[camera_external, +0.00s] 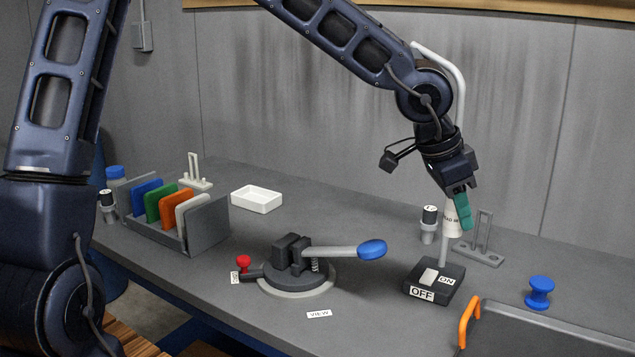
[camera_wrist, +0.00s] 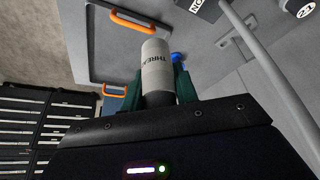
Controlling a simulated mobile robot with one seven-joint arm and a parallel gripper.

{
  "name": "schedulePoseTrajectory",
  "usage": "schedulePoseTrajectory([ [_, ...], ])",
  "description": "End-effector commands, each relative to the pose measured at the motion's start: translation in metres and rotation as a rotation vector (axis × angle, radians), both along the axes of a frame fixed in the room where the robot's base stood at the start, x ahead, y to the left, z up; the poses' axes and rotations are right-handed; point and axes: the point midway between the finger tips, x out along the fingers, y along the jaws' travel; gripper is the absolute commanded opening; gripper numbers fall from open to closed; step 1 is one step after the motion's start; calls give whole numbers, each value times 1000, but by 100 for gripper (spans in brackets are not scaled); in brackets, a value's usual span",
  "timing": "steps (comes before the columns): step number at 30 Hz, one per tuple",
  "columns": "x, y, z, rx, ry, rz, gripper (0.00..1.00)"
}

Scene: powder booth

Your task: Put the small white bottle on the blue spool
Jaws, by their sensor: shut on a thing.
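The small white bottle (camera_wrist: 156,72), with dark lettering on its side, is held between the green fingers of my gripper (camera_wrist: 157,85). In the external view the bottle (camera_external: 450,217) shows partly behind a green finger of my gripper (camera_external: 460,212), held in the air above the bench. The blue spool (camera_external: 539,292) stands on the bench to the right and lower in the picture, apart from the bottle. In the wrist view a bit of blue, likely the spool (camera_wrist: 177,57), shows just right of the bottle, partly hidden.
A switch box (camera_external: 434,282) with a pale curved pole stands close to my gripper. A grey tray (camera_external: 560,330) with an orange handle (camera_external: 469,322) lies near the spool. A grey fixture (camera_external: 480,245) and a black-capped bottle (camera_external: 429,225) stand behind.

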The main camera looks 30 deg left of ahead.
Motion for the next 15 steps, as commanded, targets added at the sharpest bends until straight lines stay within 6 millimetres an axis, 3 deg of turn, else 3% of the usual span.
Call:
schedulePoseTrajectory([
  [7, 13, -11, 12, -6, 5, 11, 7],
  [15, 53, -41, 24, -16, 15, 46, 7],
])
